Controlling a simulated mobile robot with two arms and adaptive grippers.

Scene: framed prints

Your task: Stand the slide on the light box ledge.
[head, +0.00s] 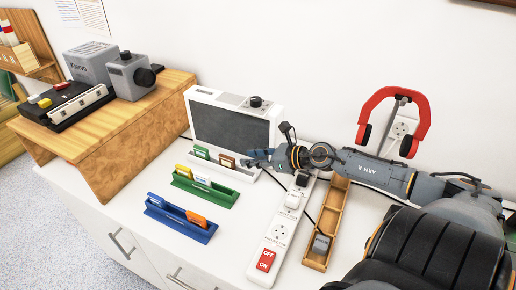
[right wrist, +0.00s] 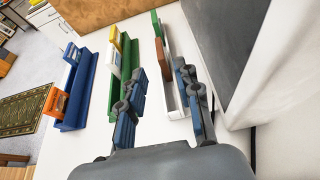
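The light box (head: 232,128) stands by the wall with a dark, unlit screen. Its white ledge (head: 246,176) runs along the front and holds a green slide (head: 201,153) and a brown slide (head: 227,161). My right gripper (head: 256,158) is at the ledge's right end. In the right wrist view its fingers (right wrist: 165,112) are apart with nothing between them, and the brown slide (right wrist: 161,58) is beyond them. The green rack (head: 218,195) holds a yellow and a white slide. The blue rack (head: 182,227) holds a blue and an orange slide. My left gripper is not in view.
A white power strip (head: 277,235) and a wooden tray (head: 335,213) with a grey block (head: 321,243) lie right of the racks. A wooden stand (head: 130,135) with projectors is at left. Red headphones (head: 389,97) hang at the wall. The counter's front left is clear.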

